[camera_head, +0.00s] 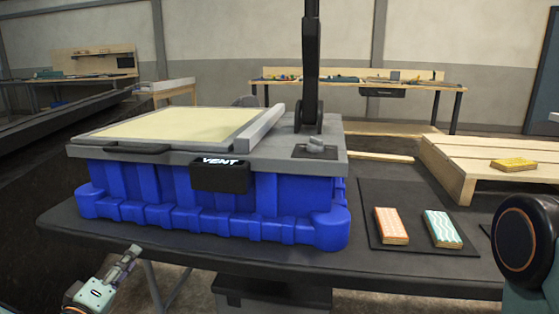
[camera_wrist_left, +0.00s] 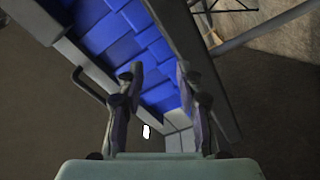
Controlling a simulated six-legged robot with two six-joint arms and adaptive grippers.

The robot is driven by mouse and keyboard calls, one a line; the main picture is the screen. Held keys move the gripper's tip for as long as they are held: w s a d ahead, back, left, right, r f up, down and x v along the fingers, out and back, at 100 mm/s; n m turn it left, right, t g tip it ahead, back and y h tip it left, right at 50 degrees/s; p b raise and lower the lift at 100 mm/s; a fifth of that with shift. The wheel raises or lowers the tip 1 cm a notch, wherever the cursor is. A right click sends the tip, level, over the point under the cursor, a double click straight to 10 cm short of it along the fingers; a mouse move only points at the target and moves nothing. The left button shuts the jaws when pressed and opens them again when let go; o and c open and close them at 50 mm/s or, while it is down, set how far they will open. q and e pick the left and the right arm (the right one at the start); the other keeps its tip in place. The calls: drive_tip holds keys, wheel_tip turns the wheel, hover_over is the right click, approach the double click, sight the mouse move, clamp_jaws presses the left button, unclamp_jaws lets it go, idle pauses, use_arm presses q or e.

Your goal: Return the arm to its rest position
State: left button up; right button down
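My left gripper (camera_head: 133,250) is low at the left in the head view, in front of the table's front edge and apart from the blue console. In the left wrist view its two fingers (camera_wrist_left: 157,72) stand apart with nothing between them. The console has a ribbed blue base (camera_head: 205,205), a grey top with a cream panel (camera_head: 175,124) and a black box marked VENT (camera_head: 220,176). Its blue ribbed side also shows beyond the fingers in the wrist view (camera_wrist_left: 105,35). My right gripper is out of view; a dark round joint at the right edge appears to be part of my right arm.
The dark table (camera_head: 400,272) carries a black mat (camera_head: 390,192) with an orange-patterned block (camera_head: 391,226) and a teal-patterned block (camera_head: 442,229). A wooden pallet (camera_head: 480,160) with a yellow block (camera_head: 513,164) stands behind.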

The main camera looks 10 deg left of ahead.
use_arm(q)
drive_tip(key=s+d+f+m+g+h+p, duration=0.1)
drive_tip(key=s+d+f+m+g, duration=0.2)
drive_tip(key=s+d+f+g, duration=0.3)
drive_tip(key=s+d+f+m+g+h+p, duration=0.1)
drive_tip(key=s+d+f+m+g, duration=0.3)
drive_tip(key=f, duration=0.4)
drive_tip(key=s+d+f+m+g+p, duration=0.1)
drive_tip(key=s+d+g, duration=0.1)
drive_tip(key=s, duration=0.5)
drive_tip(key=s+d+f+m+g+y+p, duration=0.1)
drive_tip(key=s+d+m+g, duration=0.1)
drive_tip(key=s, duration=0.5)
drive_tip(key=s+d+f+m+g+p, duration=0.1)
drive_tip(key=s+g, duration=0.3)
drive_tip(key=s, duration=0.4)
drive_tip(key=shift+d+f+m+y+p, duration=0.3)
drive_tip(key=shift+d+f+p, duration=0.25)
drive_tip(key=shift+d, duration=0.3)
